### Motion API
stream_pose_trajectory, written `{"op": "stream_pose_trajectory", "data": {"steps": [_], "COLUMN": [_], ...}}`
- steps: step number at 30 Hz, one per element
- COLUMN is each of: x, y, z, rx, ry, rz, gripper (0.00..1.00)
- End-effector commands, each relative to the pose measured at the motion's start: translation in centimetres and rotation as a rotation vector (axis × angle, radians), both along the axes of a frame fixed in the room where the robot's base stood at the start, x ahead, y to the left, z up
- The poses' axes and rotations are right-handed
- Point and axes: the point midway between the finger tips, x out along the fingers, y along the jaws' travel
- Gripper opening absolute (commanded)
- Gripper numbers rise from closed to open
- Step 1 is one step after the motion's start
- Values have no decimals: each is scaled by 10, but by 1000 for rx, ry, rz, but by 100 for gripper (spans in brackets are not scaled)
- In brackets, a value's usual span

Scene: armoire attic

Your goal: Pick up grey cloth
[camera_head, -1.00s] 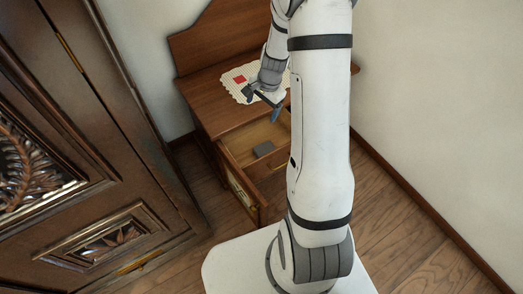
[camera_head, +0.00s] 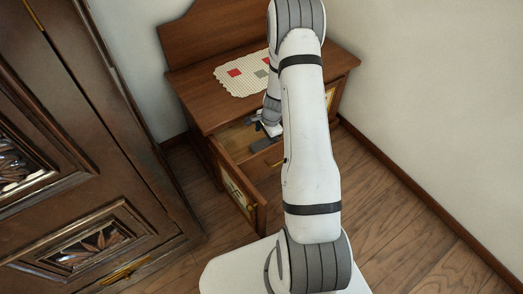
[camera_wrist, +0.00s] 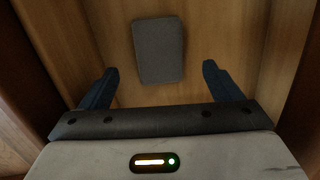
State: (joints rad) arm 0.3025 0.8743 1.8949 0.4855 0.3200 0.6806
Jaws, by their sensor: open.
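The grey cloth (camera_wrist: 159,50) is a small, flat, folded rectangle lying on the wooden floor of the open drawer (camera_head: 231,137). My gripper (camera_wrist: 160,69) is open and empty, with its two blue fingers spread wide. In the wrist view the cloth shows between and just beyond the fingertips, touching neither. In the head view my gripper is low at the drawer opening, partly hidden by my arm. There I cannot clearly tell the cloth from the dark gripper parts.
The drawer belongs to a wooden cabinet (camera_head: 202,97) with a cream mat (camera_head: 243,88) with red and grey squares on top. An open door (camera_head: 235,193) stands out at the cabinet's front. A carved dark armoire (camera_head: 92,160) is on the left. A wall is on the right.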

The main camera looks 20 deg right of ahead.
Motion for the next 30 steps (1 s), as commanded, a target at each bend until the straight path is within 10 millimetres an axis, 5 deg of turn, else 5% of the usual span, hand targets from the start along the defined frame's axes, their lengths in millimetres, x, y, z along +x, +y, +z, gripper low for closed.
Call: {"op": "stream_pose_trajectory", "data": {"steps": [12,20,30], "x": [3,4,4], "y": [7,7,7], "z": [-50,-50,-50], "rx": [0,0,0], "ry": [1,0,0], "rz": [-1,-1,-1], "gripper": [85,85,57]}}
